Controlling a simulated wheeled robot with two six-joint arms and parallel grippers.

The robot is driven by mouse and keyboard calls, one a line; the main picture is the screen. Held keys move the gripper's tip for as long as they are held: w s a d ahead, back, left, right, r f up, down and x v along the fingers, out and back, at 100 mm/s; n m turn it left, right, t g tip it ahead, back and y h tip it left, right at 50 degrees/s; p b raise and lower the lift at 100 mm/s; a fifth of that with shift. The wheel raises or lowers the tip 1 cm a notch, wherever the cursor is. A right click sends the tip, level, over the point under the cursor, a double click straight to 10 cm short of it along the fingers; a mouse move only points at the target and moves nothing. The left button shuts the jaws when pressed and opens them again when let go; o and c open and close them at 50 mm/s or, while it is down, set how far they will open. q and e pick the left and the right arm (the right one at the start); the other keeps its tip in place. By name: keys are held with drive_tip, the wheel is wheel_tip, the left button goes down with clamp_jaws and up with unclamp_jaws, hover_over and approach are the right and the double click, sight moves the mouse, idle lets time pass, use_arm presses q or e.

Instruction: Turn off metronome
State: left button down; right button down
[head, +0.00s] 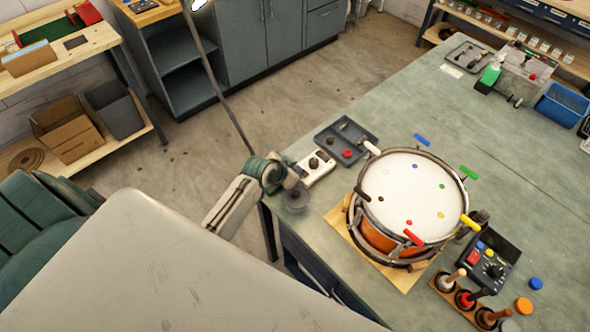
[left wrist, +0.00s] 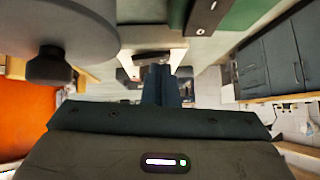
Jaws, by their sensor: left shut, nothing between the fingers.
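A small white box (head: 322,166) with a dark round knob (head: 314,163) lies at the bench's near left edge. It may be the metronome, but I cannot tell for sure. A dark control box (head: 490,268) with a red button and a knob stands right of the drum. My left gripper (head: 299,174) is shut and empty, close to the near end of the white box. In the left wrist view its fingers (left wrist: 160,85) point toward a pale box (left wrist: 150,57) with a dark part on it. Whether they touch is hidden. My right gripper is not in view.
A drum (head: 408,195) with coloured tuning handles stands on a wooden board close to my left gripper. A grey tray (head: 345,140) of small parts lies behind the white box. A wooden rack (head: 470,305) stands at front right. The bench's far middle is clear.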

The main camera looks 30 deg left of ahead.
use_arm(q)
drive_tip(key=shift+w+d, duration=0.15)
drive_tip(key=shift+d, duration=0.3)
drive_tip(key=shift+s+d+r, duration=0.15)
drive_tip(key=shift+s+d, duration=0.05)
drive_tip(key=shift+d, duration=0.1)
drive_tip(key=shift+w, duration=0.1)
